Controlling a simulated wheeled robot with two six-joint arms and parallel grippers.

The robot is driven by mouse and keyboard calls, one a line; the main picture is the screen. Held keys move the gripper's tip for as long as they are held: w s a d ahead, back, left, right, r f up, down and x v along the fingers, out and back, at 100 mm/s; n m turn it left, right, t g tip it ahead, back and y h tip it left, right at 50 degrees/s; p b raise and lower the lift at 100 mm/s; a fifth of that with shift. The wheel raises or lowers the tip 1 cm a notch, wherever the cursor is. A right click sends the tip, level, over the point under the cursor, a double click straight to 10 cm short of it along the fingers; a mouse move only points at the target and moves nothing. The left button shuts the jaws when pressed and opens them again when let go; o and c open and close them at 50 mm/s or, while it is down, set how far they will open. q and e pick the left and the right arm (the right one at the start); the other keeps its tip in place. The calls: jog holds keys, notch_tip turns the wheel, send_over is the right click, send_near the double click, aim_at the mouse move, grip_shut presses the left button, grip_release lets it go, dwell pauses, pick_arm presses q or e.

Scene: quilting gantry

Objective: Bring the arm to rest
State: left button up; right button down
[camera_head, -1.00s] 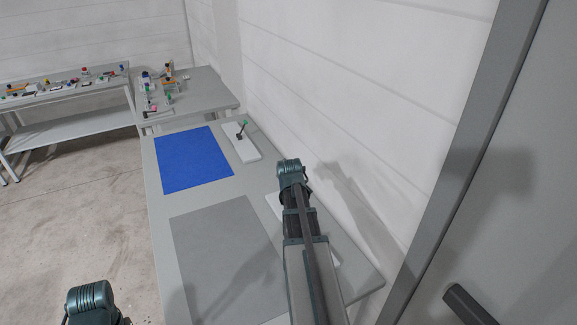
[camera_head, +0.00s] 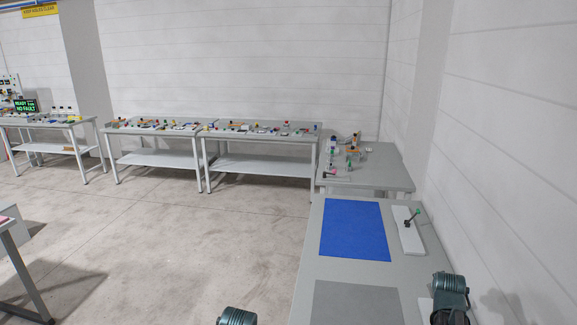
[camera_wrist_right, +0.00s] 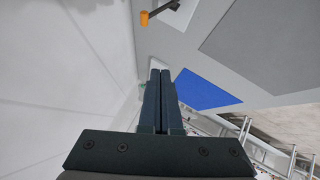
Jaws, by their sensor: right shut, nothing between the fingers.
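My right arm (camera_head: 450,292) shows at the lower right of the head view, over the near end of the grey table by the white wall. Its fingers do not show there. In the right wrist view my right gripper (camera_wrist_right: 161,75) has its two dark fingers together with nothing between them. It is clear of the table and everything on it. A part of my left arm (camera_head: 237,316) shows at the bottom edge of the head view. The left gripper's fingers are out of view.
Benches with small items (camera_head: 260,137) line the back wall. The floor (camera_head: 180,235) in the middle is clear.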

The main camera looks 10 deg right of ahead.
jog(key=w+a+f+n+g+y, duration=0.1)
jog(key=a+f+n+g+y, duration=0.2)
jog(key=a, duration=1.6)
jog(key=s+a+f+g, duration=0.1)
jog(key=s+a, duration=0.4)
jog(key=a, duration=0.4)
jog(key=s+a+f+n+g+y, duration=0.1)
jog(key=s+a+g, duration=0.1)
jog(key=s+a, duration=0.4)
jog(key=s+a+f+g, duration=0.1)
jog(key=s+a, duration=0.4)
jog(key=a, duration=0.9)
jog(key=shift+s+a+f+n+g+y, duration=0.25)
jog(key=shift+s+f+n+g+y, duration=0.05)
jog(key=shift+f+g, duration=0.15)
